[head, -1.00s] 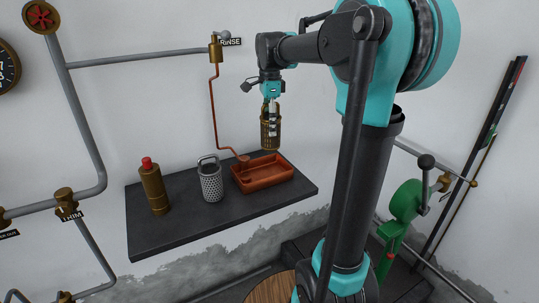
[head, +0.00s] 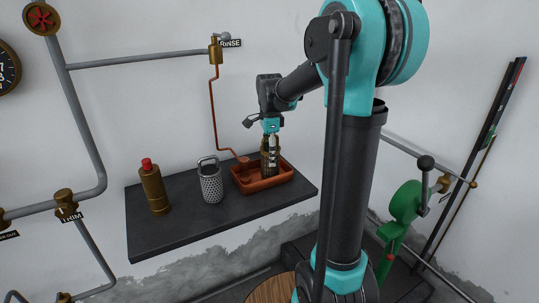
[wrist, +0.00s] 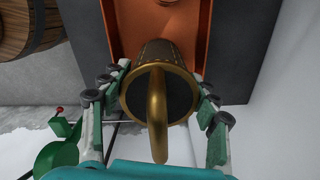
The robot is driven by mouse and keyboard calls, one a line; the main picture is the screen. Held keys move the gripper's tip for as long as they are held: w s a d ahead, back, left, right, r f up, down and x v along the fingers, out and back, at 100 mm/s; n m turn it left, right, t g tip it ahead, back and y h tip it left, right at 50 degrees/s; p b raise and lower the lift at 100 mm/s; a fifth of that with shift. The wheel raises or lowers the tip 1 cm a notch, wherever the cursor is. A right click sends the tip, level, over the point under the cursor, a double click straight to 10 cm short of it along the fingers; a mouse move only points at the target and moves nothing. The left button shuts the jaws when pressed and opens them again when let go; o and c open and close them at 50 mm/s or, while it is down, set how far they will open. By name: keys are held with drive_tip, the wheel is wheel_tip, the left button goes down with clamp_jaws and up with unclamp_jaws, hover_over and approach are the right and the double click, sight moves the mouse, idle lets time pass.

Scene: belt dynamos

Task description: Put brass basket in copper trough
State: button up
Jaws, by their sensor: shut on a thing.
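The brass basket (head: 265,160) is a tall perforated cylinder with a loop handle. My gripper (head: 270,143) is shut on it from above and holds it upright. The copper trough (head: 284,178) is a shallow reddish tray on the dark shelf, and the basket's lower part is within its outline. In the wrist view the basket (wrist: 180,55) lies between the two fingers, its handle toward the camera, with the trough (wrist: 120,20) behind it. The basket's bottom is hidden, so I cannot tell whether it touches the trough floor.
A grey perforated basket (head: 211,184) stands on the shelf (head: 185,232) left of the trough. A brass cylinder with a red top (head: 154,188) stands further left. A thin copper pipe (head: 213,115) runs down the wall to the trough. The shelf's front strip is clear.

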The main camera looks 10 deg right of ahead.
drive_tip(key=shift+f, duration=0.1)
drive_tip(key=o, duration=1.5)
wheel_tip(320, 180, up, 12)
drive_tip(key=shift+r, duration=0.15)
